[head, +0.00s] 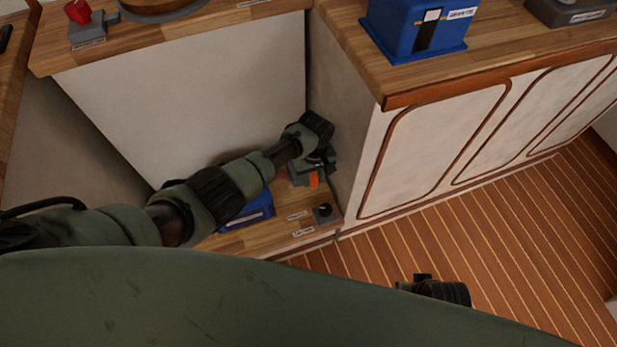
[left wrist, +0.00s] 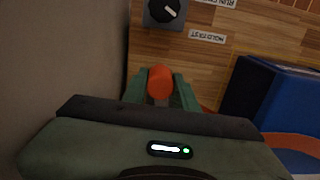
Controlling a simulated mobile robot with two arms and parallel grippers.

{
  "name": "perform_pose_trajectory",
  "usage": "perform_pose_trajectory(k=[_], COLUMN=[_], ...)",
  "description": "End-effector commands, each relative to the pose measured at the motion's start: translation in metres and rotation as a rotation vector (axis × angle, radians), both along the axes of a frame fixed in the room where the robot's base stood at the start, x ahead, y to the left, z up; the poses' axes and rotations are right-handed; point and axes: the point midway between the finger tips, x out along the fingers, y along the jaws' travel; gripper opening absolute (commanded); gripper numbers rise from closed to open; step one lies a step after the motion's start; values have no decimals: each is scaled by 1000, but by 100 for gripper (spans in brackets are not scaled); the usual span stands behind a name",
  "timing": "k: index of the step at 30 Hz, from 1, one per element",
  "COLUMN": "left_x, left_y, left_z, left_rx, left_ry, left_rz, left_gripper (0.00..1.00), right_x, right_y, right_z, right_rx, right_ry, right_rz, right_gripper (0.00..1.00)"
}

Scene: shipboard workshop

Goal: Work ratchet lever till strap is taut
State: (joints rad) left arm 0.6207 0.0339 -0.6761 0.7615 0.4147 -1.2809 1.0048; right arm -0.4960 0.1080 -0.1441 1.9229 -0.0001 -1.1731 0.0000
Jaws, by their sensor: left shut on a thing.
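My left gripper (head: 314,172) reaches down into the low recess beside the cabinet's side wall. In the left wrist view, its two green fingers (left wrist: 160,90) are shut on the orange-red end of the ratchet lever (left wrist: 160,80). An orange patch of it also shows below the gripper in the head view (head: 314,180). The lever's lower part and the ratchet body are hidden by the gripper. An orange strap (left wrist: 290,142) crosses the blue box (left wrist: 275,95) at the right; I cannot tell how tight it is. My right gripper is not clearly visible.
A grey block with a black knob (head: 323,211) sits on the wooden shelf near small labels. The pale side wall (head: 352,130) stands close to my left gripper. Another blue box (head: 418,28) is on the counter above. The plank floor (head: 500,240) is clear.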

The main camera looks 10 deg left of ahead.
Motion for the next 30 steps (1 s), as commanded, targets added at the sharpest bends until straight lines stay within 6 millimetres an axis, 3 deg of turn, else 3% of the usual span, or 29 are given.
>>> perform_pose_trajectory(k=[23,24,25,30], left_x=[8,8,8,8], left_y=[-6,-6,-6,-6], left_z=[1,1,1,0], left_rx=[-1,-1,0,0], left_ry=[-3,-3,-3,-3], left_rz=[96,96,96,96], left_gripper=[0,39,48,50], right_x=[0,0,0,0], right_y=[0,0,0,0], right_z=[-1,-1,-1,-1], right_rx=[1,1,1,1], right_ry=[1,1,1,1], right_rz=[0,0,0,0], right_gripper=[0,0,0,0])
